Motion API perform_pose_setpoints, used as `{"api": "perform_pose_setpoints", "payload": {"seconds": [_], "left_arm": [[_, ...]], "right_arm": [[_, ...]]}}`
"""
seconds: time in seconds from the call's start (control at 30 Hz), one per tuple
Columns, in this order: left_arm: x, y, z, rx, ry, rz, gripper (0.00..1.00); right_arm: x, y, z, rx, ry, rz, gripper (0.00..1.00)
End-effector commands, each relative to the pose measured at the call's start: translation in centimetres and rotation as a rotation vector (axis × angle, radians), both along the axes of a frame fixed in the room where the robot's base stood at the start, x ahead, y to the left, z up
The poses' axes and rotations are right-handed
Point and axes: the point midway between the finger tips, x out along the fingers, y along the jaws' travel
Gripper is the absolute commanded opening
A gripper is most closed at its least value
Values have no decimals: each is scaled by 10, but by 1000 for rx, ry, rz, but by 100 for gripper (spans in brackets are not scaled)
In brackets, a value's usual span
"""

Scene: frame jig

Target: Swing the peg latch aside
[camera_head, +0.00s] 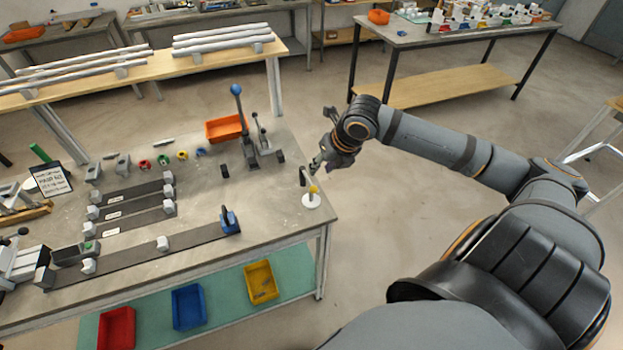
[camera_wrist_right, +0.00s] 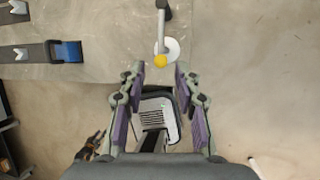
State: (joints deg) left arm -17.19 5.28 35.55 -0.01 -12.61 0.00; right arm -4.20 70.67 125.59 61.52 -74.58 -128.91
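The peg latch (camera_wrist_right: 162,32) shows in the right wrist view as a grey bar running from a dark post to a yellow ball (camera_wrist_right: 160,62). It lies over a white disc (camera_wrist_right: 173,49). In the head view the white disc (camera_head: 312,202) sits near the table's right edge, with the yellow knob (camera_head: 313,189) above it and the dark post (camera_head: 302,176) behind. My right gripper (camera_wrist_right: 158,74) is open and empty, its fingertips just short of the ball, which lies between their lines. In the head view the right gripper (camera_head: 316,164) is beside the latch. My left gripper is not in view.
The workbench (camera_head: 270,215) holds dark strips with grey blocks, a blue clamp (camera_head: 229,220), a blue-knobbed lever (camera_head: 237,90) and an orange bin (camera_head: 226,128) left of the latch. Open floor lies right of the bench edge.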

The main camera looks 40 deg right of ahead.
Motion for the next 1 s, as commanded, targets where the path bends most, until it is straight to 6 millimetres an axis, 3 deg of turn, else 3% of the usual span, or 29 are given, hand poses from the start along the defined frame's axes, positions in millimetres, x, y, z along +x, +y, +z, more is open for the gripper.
{"api": "perform_pose_setpoints", "payload": {"seconds": [0.33,0.6,1.0], "left_arm": [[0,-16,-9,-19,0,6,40],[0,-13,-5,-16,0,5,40],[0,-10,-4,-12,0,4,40]], "right_arm": [[17,7,-38,14,4,-4,33],[34,9,-73,10,4,-4,33],[39,9,-86,3,4,-2,33]]}}
